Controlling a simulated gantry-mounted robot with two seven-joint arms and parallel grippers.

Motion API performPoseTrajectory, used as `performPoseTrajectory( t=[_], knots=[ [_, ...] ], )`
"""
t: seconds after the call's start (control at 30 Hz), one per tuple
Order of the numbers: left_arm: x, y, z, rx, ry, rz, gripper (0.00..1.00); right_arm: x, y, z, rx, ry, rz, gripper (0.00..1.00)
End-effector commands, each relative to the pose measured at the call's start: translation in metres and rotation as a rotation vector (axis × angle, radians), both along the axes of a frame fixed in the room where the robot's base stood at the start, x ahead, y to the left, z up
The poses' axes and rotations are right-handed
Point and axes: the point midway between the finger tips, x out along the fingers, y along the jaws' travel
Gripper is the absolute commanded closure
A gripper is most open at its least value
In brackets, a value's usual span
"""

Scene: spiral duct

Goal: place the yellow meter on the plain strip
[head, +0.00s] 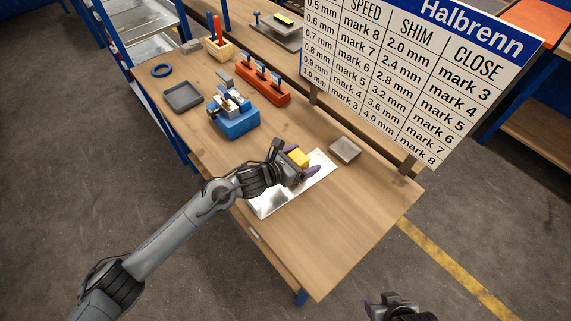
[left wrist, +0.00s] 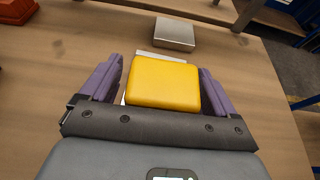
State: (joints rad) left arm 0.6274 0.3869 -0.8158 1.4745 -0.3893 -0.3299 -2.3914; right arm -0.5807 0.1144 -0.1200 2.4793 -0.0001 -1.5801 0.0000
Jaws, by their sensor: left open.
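A grey metal block (head: 345,149) sits just beyond the strip. A blue fixture (head: 235,118), an orange rack (head: 262,84), a grey tray (head: 183,97) and a blue ring (head: 161,71) lie farther left. A sign board (head: 400,75) stands along the back. The near right bench is clear.

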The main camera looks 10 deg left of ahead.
Motion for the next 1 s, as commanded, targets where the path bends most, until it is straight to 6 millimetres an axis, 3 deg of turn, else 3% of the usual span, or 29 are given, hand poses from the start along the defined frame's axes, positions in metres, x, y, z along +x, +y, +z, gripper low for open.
performPoseTrajectory(
  t=[0.6,0.83,1.0],
  knots=[
    [-0.067,0.066,0.038,0.002,0.000,0.001,0.11,0.000,-0.002,0.003,-0.009,-0.001,0.006,0.57],
    [-0.079,0.075,0.044,-0.003,0.003,0.003,0.11,0.000,-0.002,0.003,-0.009,-0.001,0.005,0.57],
    [-0.089,0.070,0.041,-0.092,0.088,0.077,0.11,0.000,-0.002,0.003,-0.007,-0.001,0.004,0.57]
  ],
)
